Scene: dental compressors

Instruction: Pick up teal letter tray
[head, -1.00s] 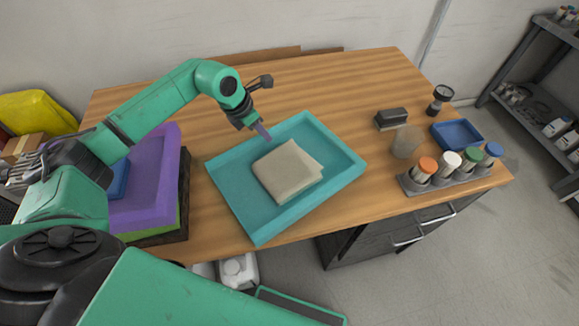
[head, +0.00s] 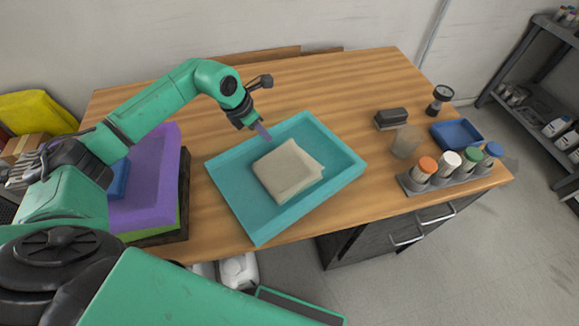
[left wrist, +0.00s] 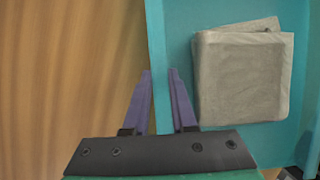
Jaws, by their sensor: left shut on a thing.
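The teal letter tray (head: 230,192) sits on the wooden table with a folded beige cloth (head: 288,171) lying in it. My left gripper (head: 265,133) is at the tray's far-left wall. In the left wrist view, the purple fingers (left wrist: 161,88) are on either side of the teal tray wall (left wrist: 157,50), shut on it. The cloth (left wrist: 240,75) shows to the right of the wall there. I cannot tell whether the tray touches the table everywhere. My right gripper is not in view.
A purple tray (head: 155,195) stands on a stack at the left. At the right are a grey holder (head: 450,180) with several capped bottles, a blue tray (head: 457,135), a dark block (head: 391,118) and a translucent cup (head: 406,142). The table's far middle is clear.

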